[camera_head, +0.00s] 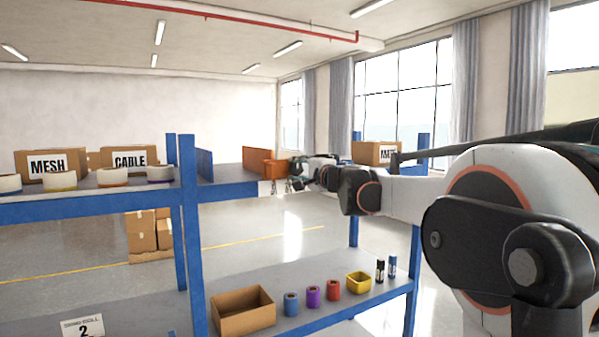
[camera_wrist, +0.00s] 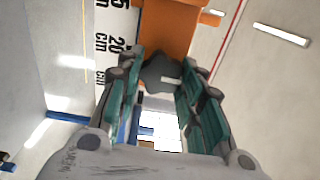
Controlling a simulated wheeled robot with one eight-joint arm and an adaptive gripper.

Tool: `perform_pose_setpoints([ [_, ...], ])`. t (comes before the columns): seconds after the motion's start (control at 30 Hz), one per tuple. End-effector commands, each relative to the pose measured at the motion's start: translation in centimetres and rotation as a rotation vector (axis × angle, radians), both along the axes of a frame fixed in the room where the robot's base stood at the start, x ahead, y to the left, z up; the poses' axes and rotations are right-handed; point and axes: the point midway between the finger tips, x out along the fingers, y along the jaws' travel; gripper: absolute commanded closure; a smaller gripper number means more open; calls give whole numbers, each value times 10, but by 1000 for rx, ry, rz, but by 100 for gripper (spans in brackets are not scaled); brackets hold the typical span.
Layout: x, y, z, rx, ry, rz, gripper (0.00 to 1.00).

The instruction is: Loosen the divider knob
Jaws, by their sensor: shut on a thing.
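The divider knob (camera_wrist: 160,73) shows in the wrist view as a dark grey lobed piece against the orange divider (camera_wrist: 170,30). My gripper (camera_wrist: 162,62) has its two teal-padded fingers on either side of the knob and is shut on it. In the head view my gripper (camera_head: 296,174) reaches left to the orange divider (camera_head: 272,168) at the upper shelf's right part. The knob is too small to make out there.
A ruler strip (camera_wrist: 113,40) with centimetre marks runs beside the divider. The upper shelf (camera_head: 235,188) has blue posts and holds tape rolls (camera_head: 60,181). The lower shelf bears an open cardboard box (camera_head: 243,312), small coloured rolls (camera_head: 313,297) and a yellow bin (camera_head: 358,283).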

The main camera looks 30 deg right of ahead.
Motion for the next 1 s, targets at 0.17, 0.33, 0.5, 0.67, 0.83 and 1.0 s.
perform_pose_setpoints([
  [0.17,0,1,-1,-29,0,1,89],
  [0.33,0,1,-2,-36,0,2,89],
  [0.5,0,1,-2,-35,0,2,89],
  [0.67,0,1,-2,-35,0,2,47],
  [0.83,0,1,-1,-34,0,1,45],
  [1.0,-1,0,-1,-33,0,1,45],
])
